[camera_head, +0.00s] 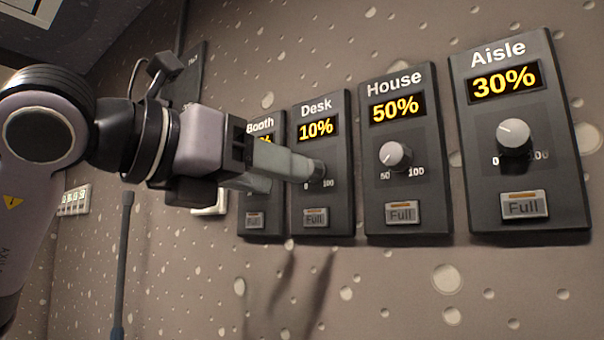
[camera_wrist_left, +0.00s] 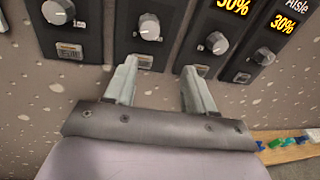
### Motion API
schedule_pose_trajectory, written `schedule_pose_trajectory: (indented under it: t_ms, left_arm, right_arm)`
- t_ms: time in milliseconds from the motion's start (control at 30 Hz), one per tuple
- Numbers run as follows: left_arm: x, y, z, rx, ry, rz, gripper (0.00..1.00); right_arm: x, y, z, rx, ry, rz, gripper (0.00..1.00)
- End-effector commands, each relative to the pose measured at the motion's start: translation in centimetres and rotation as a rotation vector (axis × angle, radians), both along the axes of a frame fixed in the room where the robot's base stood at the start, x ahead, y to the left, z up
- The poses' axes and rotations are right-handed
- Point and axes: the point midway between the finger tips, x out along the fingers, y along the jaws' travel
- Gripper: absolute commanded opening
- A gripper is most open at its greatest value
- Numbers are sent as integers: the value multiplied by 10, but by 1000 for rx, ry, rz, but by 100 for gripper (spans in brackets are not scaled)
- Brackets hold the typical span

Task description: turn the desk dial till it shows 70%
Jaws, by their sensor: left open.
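The desk panel (camera_head: 337,215) is a dark wall plate whose yellow display (camera_head: 316,128) reads 10%. Its round dial (camera_head: 318,172) is largely hidden behind my left gripper's fingers in the head view. In the left wrist view the desk dial (camera_wrist_left: 148,26) is in plain sight, grey with a pale pointer mark. My left gripper (camera_head: 308,168) reaches in from the left, its fingertips close to the dial. In the left wrist view my left gripper (camera_wrist_left: 160,66) is open with nothing between its fingers, and the dial appears just above the tips. I cannot tell whether they touch. My right gripper is not in view.
The booth panel (camera_head: 262,215) is close on the left, partly behind my gripper. The house panel (camera_head: 405,160) reads 50% and the aisle panel (camera_head: 505,170) reads 30%, both to the right. Each has a Full button. The speckled wall (camera_head: 400,290) below is bare.

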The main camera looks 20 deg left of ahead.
Motion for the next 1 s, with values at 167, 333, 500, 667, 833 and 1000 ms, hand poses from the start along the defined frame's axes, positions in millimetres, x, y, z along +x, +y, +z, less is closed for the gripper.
schedule_pose_trajectory:
  t_ms: [167,333,500,667,833,1000]
  left_arm:
    - [-11,17,21,-6,-55,92,54]
    - [3,13,23,-7,-55,100,54]
    - [28,1,24,-6,-54,97,54]
    - [46,-7,23,-6,-56,96,54]
    - [53,-10,22,-5,-58,96,54]
    - [54,-10,21,-6,-59,95,54]
  right_arm:
    - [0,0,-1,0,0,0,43]
    - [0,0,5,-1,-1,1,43]
    - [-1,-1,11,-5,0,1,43]
    - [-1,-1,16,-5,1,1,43]
    - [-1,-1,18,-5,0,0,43]
    - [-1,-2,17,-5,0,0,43]
